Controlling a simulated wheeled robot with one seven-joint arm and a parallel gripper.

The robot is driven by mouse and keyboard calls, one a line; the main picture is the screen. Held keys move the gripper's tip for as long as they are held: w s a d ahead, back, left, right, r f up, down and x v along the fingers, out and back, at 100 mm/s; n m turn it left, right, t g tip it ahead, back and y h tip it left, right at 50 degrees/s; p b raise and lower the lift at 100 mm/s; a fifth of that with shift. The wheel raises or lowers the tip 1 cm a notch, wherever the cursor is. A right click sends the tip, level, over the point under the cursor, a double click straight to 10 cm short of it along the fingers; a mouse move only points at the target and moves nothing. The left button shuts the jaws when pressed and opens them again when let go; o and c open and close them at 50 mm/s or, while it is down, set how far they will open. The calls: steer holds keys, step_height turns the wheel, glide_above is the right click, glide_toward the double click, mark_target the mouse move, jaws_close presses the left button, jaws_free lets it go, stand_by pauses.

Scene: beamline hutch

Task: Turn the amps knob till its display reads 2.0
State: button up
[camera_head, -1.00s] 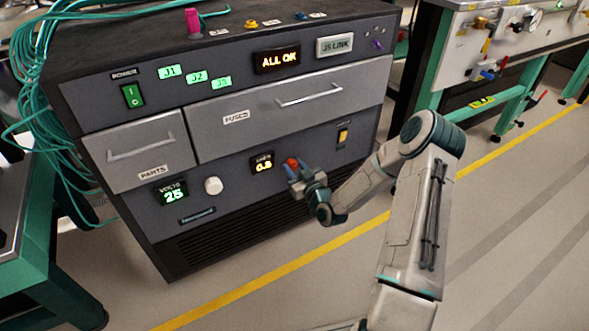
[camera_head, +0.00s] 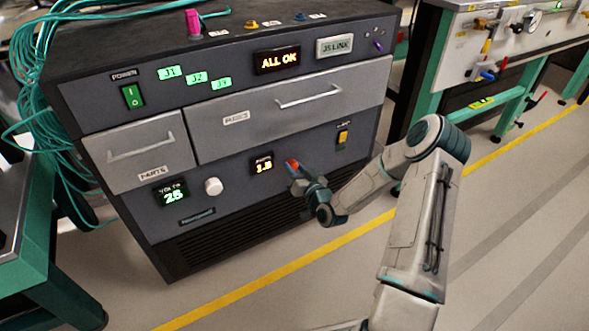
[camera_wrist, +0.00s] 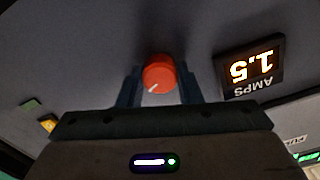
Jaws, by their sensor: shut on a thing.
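The red amps knob (camera_wrist: 159,74) sits on the dark front panel of the cabinet, with a white pointer mark on its face. It also shows in the head view (camera_head: 292,164), partly hidden by my gripper. My gripper (camera_wrist: 162,88) is shut on the knob, one finger on each side of it. The amps display (camera_wrist: 251,68) appears upside down in the wrist view and reads 1.5. In the head view the same display (camera_head: 263,164) is lit just left of the knob.
A volts display (camera_head: 171,194) reads 25, with a white knob (camera_head: 213,186) beside it. A drawer handle (camera_head: 308,95) sticks out above the amps display. An orange switch (camera_head: 343,137) is to the right. A status display (camera_head: 277,61) reads ALL OK.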

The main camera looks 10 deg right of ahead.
steer(key=o, duration=1)
steer(key=shift+c, duration=0.2)
steer(key=p+v, duration=0.3)
steer(key=v, duration=1.1)
